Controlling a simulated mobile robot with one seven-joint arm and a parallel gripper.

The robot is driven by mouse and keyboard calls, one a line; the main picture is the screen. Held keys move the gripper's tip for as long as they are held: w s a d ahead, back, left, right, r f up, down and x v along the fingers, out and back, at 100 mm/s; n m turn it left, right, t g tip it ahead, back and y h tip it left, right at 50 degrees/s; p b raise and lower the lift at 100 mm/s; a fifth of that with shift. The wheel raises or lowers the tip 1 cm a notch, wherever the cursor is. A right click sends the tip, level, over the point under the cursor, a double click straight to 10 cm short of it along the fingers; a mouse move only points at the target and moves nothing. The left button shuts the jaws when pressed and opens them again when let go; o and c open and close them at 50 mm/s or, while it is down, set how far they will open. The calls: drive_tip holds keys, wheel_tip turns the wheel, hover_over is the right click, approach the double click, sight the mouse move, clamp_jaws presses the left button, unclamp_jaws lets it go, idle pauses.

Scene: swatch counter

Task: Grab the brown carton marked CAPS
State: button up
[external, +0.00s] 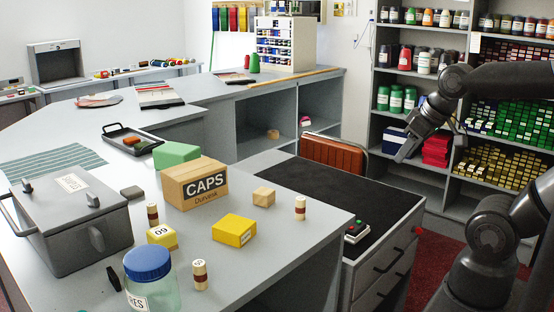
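The brown carton marked CAPS (194,184) stands upright on the grey counter (288,247), its printed face toward the camera. A green block (176,155) stands close behind it to the left. My gripper (401,158) is at the right, in the air beyond the black mat, well apart from the carton. Its fingers are small and dark here, and I cannot tell how far apart they are. I see nothing held in it.
Near the carton are a wooden cube (264,197), a yellow box (234,230), a yellow block (162,237) and striped cylinders (300,208). A grey lidded bin (75,238) and blue-lidded jar (150,285) stand left. The black mat (345,187) is mostly clear.

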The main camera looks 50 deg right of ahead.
drive_tip(key=o, duration=1.4)
